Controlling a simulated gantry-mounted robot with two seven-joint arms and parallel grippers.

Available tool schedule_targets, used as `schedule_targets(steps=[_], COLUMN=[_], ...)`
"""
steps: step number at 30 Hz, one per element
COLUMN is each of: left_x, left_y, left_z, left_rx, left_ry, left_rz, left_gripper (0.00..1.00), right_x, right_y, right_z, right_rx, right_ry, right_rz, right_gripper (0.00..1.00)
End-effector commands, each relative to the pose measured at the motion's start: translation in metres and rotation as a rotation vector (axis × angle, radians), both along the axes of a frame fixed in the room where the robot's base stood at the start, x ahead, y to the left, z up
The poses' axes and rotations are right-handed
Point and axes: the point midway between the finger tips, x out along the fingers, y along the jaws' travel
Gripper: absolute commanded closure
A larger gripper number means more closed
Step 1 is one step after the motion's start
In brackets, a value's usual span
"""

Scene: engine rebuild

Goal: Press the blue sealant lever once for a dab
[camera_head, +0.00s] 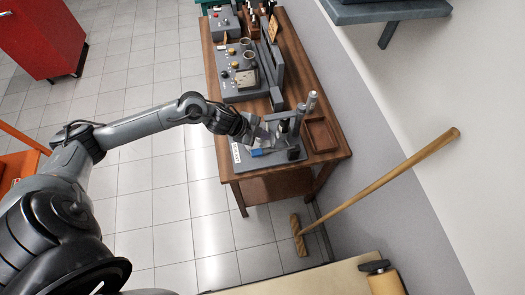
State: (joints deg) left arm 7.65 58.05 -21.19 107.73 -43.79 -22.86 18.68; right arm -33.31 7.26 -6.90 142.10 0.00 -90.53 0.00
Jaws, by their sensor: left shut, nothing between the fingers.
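The blue sealant lever (257,152) shows as a small blue patch low on a grey dispenser base (270,161) at the near end of the wooden bench. My left gripper (264,140) is shut and empty, right at the lever and just above it in the picture. I cannot tell whether the fingertips touch the lever. The gripper and wrist hide part of the dispenser. My right gripper is not in view.
Upright grey cylinders (297,116) stand beside the gripper, and a brown wooden tray (321,135) lies to their right. A grey instrument panel (240,73) fills the bench's middle. A broom (390,187) leans against the wall.

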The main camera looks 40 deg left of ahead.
Motion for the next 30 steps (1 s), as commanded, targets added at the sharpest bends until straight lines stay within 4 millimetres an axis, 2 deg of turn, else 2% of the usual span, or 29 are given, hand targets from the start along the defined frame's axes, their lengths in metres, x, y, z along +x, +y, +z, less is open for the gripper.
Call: schedule_targets(steps=[1,15,21,30], left_x=[0.0,-0.004,-0.005,-0.005], left_y=[0.0,0.003,0.003,0.004], left_z=[-0.008,-0.061,-0.075,-0.079], left_rx=[0.0,0.001,0.0,0.0], left_ry=[0.0,0.001,0.001,0.0], left_rz=[0.0,0.0,0.0,0.0], left_gripper=[1.0,1.0,1.0,1.0], right_x=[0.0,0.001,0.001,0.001], right_y=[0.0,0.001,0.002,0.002], right_z=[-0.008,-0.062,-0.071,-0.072], right_rx=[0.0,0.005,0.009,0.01], right_ry=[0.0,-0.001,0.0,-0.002], right_rz=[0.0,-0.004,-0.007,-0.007], right_gripper=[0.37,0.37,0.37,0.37])
